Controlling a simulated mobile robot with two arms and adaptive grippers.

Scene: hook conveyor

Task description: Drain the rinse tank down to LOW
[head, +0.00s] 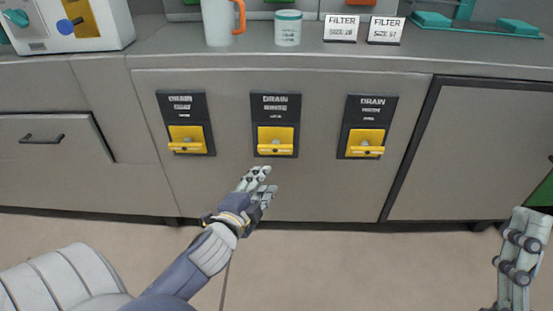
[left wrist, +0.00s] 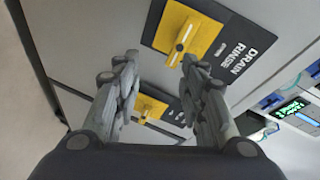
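Three black drain panels with yellow valve handles are on the grey cabinet front. In the left wrist view the nearest panel (left wrist: 252,40) reads DRAIN RINSE, with a yellow handle plate (left wrist: 188,36). It appears to be the middle panel (head: 275,103) in the head view, where its second line is too small to read. Its yellow handle (head: 276,140) has a lip at the bottom. My left gripper (head: 262,174) is just below and in front of this panel, open and empty, fingers apart. My right gripper (head: 528,222) is at the lower right, apart from everything.
A left drain panel (head: 182,104) and a right drain panel (head: 371,106) flank the middle one. The counter (head: 300,56) above holds a jug (head: 217,24), a white tub (head: 288,30) and two FILTER cards (head: 341,28). The floor (head: 330,262) in front is clear.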

